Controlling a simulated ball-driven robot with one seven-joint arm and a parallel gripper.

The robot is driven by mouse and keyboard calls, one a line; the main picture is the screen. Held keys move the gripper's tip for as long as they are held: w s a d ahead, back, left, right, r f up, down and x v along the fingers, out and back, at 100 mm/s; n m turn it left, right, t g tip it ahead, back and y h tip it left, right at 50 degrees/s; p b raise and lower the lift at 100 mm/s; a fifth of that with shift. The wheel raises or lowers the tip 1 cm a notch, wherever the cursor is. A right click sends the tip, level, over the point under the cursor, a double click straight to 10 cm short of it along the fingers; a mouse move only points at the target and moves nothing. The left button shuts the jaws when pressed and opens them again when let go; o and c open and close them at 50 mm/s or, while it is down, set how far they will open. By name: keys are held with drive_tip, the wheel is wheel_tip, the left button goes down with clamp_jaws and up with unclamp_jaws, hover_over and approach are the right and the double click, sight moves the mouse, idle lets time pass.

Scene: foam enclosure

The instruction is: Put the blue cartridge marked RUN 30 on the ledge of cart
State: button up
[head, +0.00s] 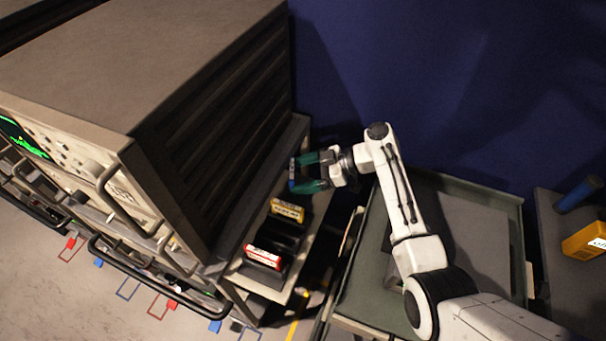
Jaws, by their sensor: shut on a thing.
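My gripper (308,172), with teal fingers, is shut on a small blue cartridge (292,171), seen nearly edge-on at the fingertips. Its marking is too small to read. The cart (215,268) stands on the left and carries a large grey-topped instrument with dark ribbed sides. The ledge of the cart (311,226) runs along its right side. A yellow-labelled cartridge (287,209) and a red-and-white-labelled cartridge (263,256) stand on it in dark holders. My gripper and the blue cartridge are over the far end of the ledge; their height above it is hard to tell.
A green-grey tray-top cart (475,188) stands right of the ledge, beneath my arm. Farther right, a dark surface (553,240) holds a blue cylinder (578,194) and a yellow object (586,241). A dark blue wall (450,80) closes the back. Black handles (125,262) stick out at front left.

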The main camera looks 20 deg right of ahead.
drive_tip(key=shift+f, duration=0.45)
drive_tip(key=shift+f+b, duration=0.3)
drive_tip(key=o, duration=1)
drive_tip(key=shift+c, duration=0.2)
drive_tip(key=shift+r, duration=0.15)
drive_tip(key=shift+r+p, duration=0.2)
drive_tip(key=shift+p, duration=0.15)
drive_tip(key=b+v, duration=0.1)
drive_tip(key=v, duration=1.1)
drive_tip(key=shift+b, duration=0.35)
drive_tip(key=shift+f, duration=0.1)
